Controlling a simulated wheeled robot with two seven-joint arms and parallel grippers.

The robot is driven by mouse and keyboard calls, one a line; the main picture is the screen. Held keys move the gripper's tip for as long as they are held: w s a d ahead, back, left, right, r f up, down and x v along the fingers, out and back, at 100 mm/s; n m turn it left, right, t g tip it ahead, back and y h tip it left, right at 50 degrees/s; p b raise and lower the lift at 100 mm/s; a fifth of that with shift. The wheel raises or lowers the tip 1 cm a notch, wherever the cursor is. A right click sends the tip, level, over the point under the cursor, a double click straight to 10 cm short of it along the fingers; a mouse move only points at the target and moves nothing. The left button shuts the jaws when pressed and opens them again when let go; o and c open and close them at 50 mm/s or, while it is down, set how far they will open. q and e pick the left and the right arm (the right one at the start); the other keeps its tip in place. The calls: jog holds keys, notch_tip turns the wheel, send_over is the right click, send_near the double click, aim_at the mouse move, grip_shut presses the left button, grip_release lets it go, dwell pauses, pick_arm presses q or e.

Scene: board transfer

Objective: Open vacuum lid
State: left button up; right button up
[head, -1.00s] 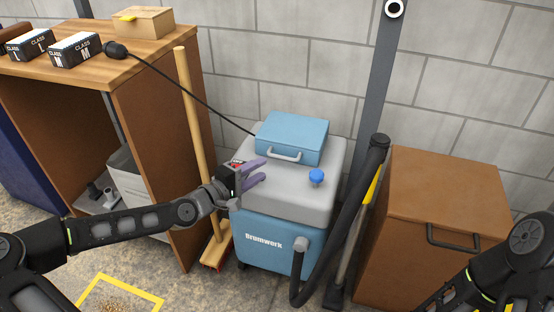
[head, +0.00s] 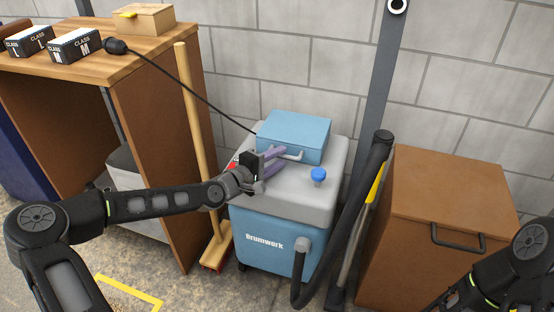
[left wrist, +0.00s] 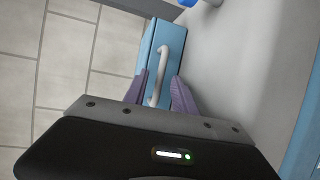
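The vacuum (head: 275,242) has a blue body with a grey top (head: 290,190). On the top sits a blue box-like lid (head: 295,132) with a pale grey bar handle (head: 291,155) on its front. It appears closed. My left gripper (head: 283,158) is open, its purple fingers at the handle's left part. In the left wrist view the handle (left wrist: 163,75) runs between the two open fingers (left wrist: 160,90), its near end between the tips. I cannot tell whether they touch it. My right arm shows at the lower right, but its gripper is outside the frame.
A blue knob (head: 318,175) stands on the vacuum's grey top. A black hose (head: 350,220) rises at the right, beside a brown cabinet (head: 440,205). A broom (head: 190,120) and a wooden bench (head: 95,75) with boxes stand at the left.

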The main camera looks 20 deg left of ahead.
pick_arm(q)
jog(key=shift+c, duration=0.5)
grip_shut()
dwell(0.8)
